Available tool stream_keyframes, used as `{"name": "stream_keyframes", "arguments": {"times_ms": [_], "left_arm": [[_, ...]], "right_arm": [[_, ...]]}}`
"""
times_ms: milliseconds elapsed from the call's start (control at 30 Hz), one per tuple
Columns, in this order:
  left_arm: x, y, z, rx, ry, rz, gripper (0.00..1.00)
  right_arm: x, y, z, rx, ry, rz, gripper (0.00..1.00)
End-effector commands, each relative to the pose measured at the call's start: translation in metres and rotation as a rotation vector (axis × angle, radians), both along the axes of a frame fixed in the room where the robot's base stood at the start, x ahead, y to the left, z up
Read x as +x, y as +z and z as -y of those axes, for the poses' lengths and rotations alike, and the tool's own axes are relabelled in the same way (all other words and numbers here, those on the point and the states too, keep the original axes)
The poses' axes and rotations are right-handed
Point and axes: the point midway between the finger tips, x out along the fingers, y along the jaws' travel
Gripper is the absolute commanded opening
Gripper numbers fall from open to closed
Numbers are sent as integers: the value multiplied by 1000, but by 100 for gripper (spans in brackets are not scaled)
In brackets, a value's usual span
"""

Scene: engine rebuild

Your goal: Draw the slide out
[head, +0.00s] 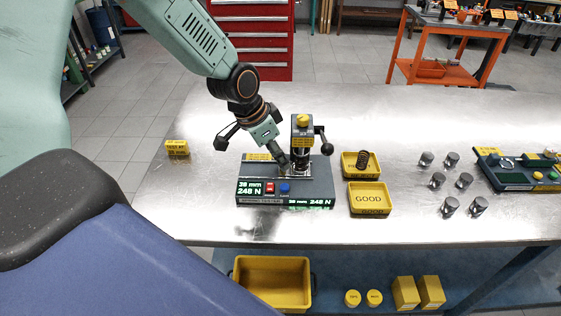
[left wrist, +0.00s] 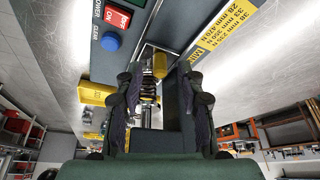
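My left gripper (head: 285,164) is low over the tester, just left of the spring. In the left wrist view its fingers (left wrist: 160,82) are apart, with a yellow knob (left wrist: 160,65) ahead in the gap, seemingly untouched. The gripper hides part of the slide area in the head view. My right gripper is not in view.
Right of the tester are a yellow tray with a dark spring (head: 362,157) and a yellow GOOD tray (head: 370,199). Several metal cylinders (head: 437,180) stand further right. The lever's ball knob (head: 327,149) juts from the tester's right. Bare bench lies in front.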

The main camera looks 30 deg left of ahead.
Motion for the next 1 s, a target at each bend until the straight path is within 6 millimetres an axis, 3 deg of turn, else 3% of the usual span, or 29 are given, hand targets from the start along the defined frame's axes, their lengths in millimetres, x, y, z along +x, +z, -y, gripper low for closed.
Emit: {"name": "stream_keyframes", "arguments": {"times_ms": [200, 533, 1000], "left_arm": [[6, -12, 3, 2, -1, 0, 38], [8, -12, 3, 1, -1, 1, 38], [7, -12, 3, 1, -1, 1, 0]], "right_arm": [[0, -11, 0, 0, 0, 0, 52], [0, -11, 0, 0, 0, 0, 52], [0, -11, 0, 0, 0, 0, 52]]}}
